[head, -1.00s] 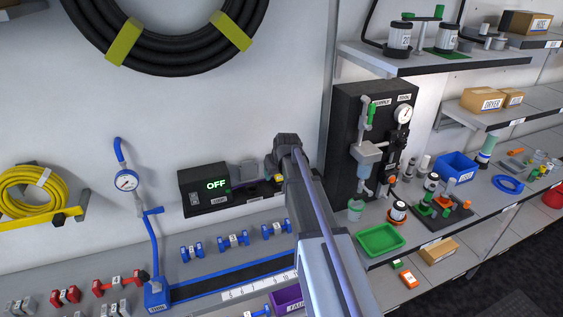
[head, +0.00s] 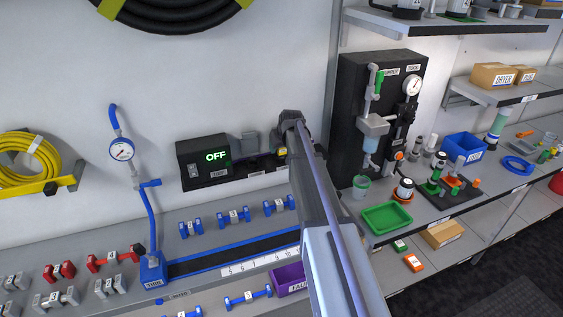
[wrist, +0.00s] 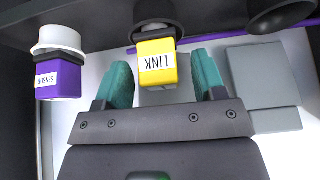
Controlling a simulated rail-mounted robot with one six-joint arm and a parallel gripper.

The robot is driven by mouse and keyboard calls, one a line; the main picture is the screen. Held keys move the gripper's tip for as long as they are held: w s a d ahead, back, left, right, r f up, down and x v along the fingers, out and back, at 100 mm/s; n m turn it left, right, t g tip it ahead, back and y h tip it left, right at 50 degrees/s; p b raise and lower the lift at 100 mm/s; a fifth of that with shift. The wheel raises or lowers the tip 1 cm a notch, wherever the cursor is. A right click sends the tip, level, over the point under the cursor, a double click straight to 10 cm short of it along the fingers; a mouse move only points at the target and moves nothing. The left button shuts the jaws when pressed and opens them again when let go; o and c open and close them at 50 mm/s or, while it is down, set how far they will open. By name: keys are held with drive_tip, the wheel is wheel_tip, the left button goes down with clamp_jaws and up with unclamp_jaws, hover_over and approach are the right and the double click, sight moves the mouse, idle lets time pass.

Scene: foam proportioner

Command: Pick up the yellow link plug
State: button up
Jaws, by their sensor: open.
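The yellow link plug (wrist: 157,62), its LINK label upside down, is in the middle of the wrist view, in front of a dark round socket (wrist: 158,14). My gripper (wrist: 161,66) is open, with one teal finger on each side of the plug. Gaps show between the plug and both fingers, wider on the right. In the head view a small yellow patch, likely the plug (head: 282,151), shows by the end of my arm at the black panel. My fingers are hidden there.
A purple sensor plug (wrist: 57,78) with a white collar is left of my gripper. A grey block (wrist: 262,85) is close on the right, beside another dark socket (wrist: 280,12). In the head view, the black box (head: 204,163) reads OFF. Blue-ended pieces (head: 233,216) lie on the bench below.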

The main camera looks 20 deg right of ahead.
drive_tip(key=shift+c, duration=0.4)
drive_tip(key=shift+f, duration=0.1)
drive_tip(key=c, duration=1)
drive_tip(key=shift+p, duration=0.3)
